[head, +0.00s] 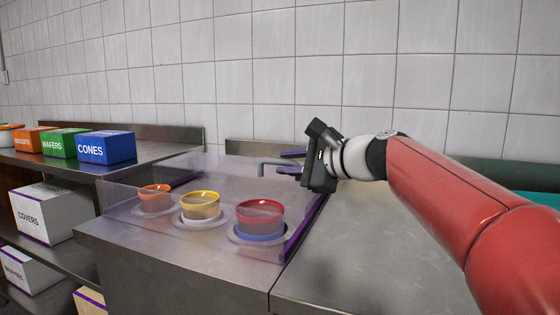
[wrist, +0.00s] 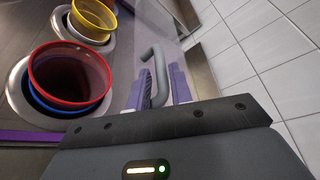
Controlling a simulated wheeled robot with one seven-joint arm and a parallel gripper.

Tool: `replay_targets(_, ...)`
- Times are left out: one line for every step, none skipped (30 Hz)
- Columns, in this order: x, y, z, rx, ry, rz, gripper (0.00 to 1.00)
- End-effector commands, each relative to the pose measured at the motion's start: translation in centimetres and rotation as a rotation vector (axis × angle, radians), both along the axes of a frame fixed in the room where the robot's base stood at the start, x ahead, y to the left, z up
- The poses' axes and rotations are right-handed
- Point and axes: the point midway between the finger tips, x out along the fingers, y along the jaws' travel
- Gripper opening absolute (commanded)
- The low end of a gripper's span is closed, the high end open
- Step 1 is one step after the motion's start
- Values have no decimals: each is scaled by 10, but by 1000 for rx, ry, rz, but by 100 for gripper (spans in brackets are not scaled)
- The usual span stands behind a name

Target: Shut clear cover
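The clear cover (head: 125,197) is a see-through panel around the topping cups on the steel counter, with a purple strip (head: 302,232) along its right side. I cannot tell exactly how far it is tilted. Its grey bent handle (wrist: 157,62) shows in the wrist view and also in the head view (head: 264,161). My gripper (head: 280,162) is at the handle, with its purple fingers apart, one on each side. In the wrist view the handle lies between the fingers (wrist: 157,80), with gaps visible. Any contact is hard to tell.
An orange cup (head: 155,191), a yellow cup (head: 200,207) and a red cup (head: 260,215) sit in the counter. Blue (head: 106,148), green (head: 59,143) and orange (head: 31,140) boxes stand on the left shelf. A tiled wall is behind. The counter at right is clear.

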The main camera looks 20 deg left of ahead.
Motion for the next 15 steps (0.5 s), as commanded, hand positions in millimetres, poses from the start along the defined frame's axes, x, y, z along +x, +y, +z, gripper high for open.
replay_targets(3, 8, -1, -1, 1, 2, 22)
replay_targets(5, 12, -2, 0, 0, 1, 22)
replay_targets(7, 16, -3, 0, 0, 1, 22)
replay_targets(9, 19, -4, -1, 1, 2, 22)
replay_targets(10, 21, -5, -1, 0, 1, 22)
replay_targets(11, 24, -5, -1, 0, -1, 22)
replay_targets(12, 25, -5, 0, 0, -1, 22)
replay_targets(12, 26, -6, 0, -1, -1, 22)
replay_targets(13, 27, -6, 0, -1, -1, 22)
replay_targets(13, 28, -6, 0, -1, -1, 22)
replay_targets(13, 28, -6, 0, -1, -1, 22)
replay_targets(13, 28, -7, 0, -1, -1, 22)
replay_targets(13, 28, -7, 0, -1, -1, 22)
replay_targets(13, 28, -7, 0, -1, -1, 22)
replay_targets(13, 28, -7, 0, -1, -1, 22)
